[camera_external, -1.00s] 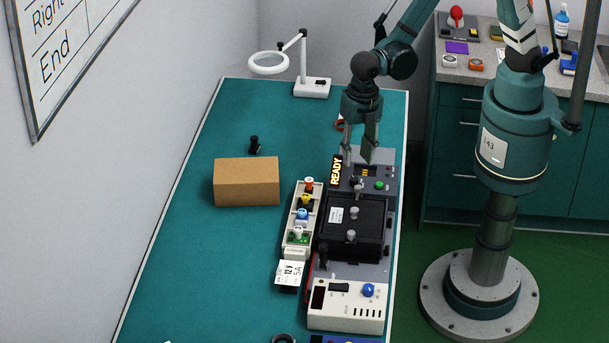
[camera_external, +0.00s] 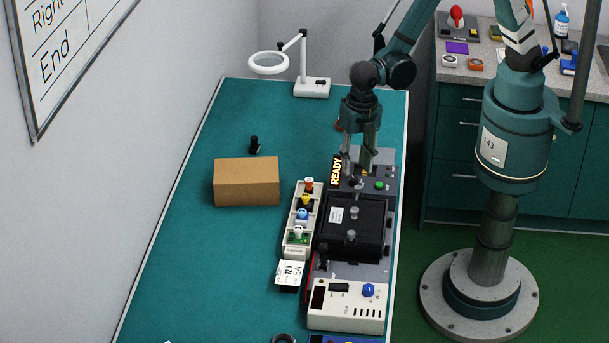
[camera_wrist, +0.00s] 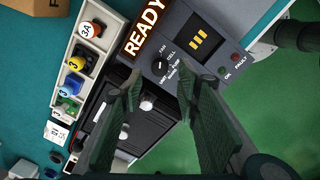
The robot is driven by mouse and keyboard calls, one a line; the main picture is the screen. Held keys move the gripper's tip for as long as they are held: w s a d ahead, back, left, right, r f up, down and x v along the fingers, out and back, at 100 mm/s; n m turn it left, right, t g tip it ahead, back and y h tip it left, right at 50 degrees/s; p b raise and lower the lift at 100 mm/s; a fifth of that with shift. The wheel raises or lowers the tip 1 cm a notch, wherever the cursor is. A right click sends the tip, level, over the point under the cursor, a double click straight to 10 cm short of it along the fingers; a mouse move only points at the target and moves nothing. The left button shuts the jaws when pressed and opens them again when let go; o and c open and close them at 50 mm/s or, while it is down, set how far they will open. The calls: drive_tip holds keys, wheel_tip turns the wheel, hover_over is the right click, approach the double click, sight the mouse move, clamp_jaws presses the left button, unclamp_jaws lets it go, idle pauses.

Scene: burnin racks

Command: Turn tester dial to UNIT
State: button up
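The tester (camera_external: 391,185) is a dark grey panel at the far end of the rig, under my gripper. Its black dial (camera_wrist: 160,66) shows in the wrist view, with small white labels around it; they are hard to read, and I cannot tell the dial's exact setting. My gripper (camera_wrist: 160,72) is open, pointing down, with one finger on each side of the dial and a visible gap to it. In the external view my gripper (camera_external: 358,174) is low over the panel and hides most of the dial.
A lit READY sign (camera_wrist: 143,27) stands beside the dial. A display with yellow bars (camera_wrist: 199,39) and OK and FAULT lamps are on the panel. A black fixture (camera_external: 366,227) with grey knobs lies in front, and a tray of coloured plugs (camera_external: 292,240) is left of it.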

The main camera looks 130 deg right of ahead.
sight(354, 178)
drive_tip(key=shift+w+f, duration=0.15)
drive_tip(key=shift+f, duration=2.25)
drive_tip(key=c, duration=0.9)
